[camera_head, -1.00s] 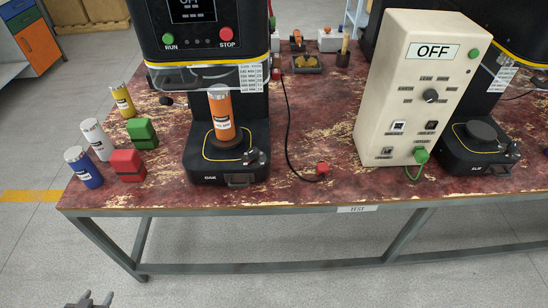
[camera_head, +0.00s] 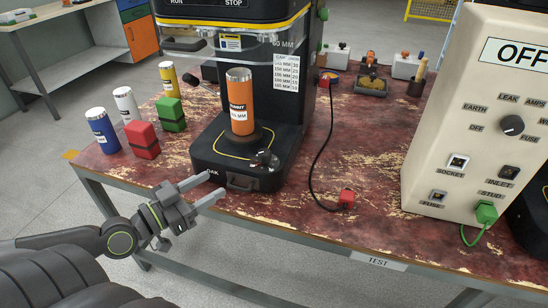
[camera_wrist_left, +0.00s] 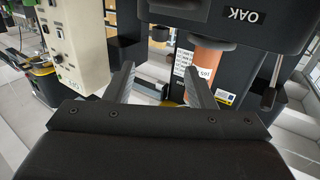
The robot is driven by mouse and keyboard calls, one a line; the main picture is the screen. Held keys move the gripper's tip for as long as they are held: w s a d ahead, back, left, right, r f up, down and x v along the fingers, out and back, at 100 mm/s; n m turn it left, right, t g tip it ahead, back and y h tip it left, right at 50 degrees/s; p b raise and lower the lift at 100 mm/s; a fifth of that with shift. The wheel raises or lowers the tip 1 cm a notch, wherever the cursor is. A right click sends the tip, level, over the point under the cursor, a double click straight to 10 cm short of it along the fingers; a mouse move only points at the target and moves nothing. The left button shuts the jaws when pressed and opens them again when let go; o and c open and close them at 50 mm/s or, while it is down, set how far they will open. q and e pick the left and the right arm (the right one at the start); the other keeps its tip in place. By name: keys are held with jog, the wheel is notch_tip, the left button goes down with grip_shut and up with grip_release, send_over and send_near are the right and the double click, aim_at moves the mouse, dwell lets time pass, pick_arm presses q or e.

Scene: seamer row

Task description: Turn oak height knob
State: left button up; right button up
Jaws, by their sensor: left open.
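The OAK machine (camera_head: 205,160) stands on the worn red bench, with a small black knob (camera_head: 265,160) at the front right of its base, beside an orange can (camera_head: 241,104) standing upright on its round plate. My left gripper (camera_head: 215,184) is open and empty, just off the base's front left corner, short of the knob. The left wrist view shows its two fingers (camera_wrist_left: 161,88) apart, with the upside-down OAK label (camera_wrist_left: 243,16) and orange can (camera_wrist_left: 207,55) beyond. I cannot make out the knob clearly in the left wrist view. My right gripper is not in view.
Blue (camera_head: 102,131), white (camera_head: 126,105) and yellow (camera_head: 168,77) cans stand left, with red (camera_head: 142,140) and green (camera_head: 171,114) blocks. A black cable runs to a red plug (camera_head: 346,199). A cream tester box (camera_head: 480,115) reading OFF stands right.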

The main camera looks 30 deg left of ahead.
aim_at(259, 157)
pick_arm(q)
jog(key=p+x, duration=0.7)
jog(key=x, duration=0.8)
jog(key=shift+w+d+p, duration=0.15)
jog(key=shift+w+p, duration=0.2)
jog(key=shift+w, duration=0.05)
jog(key=shift+w+d, duration=0.15)
jog(key=shift+w, duration=0.35)
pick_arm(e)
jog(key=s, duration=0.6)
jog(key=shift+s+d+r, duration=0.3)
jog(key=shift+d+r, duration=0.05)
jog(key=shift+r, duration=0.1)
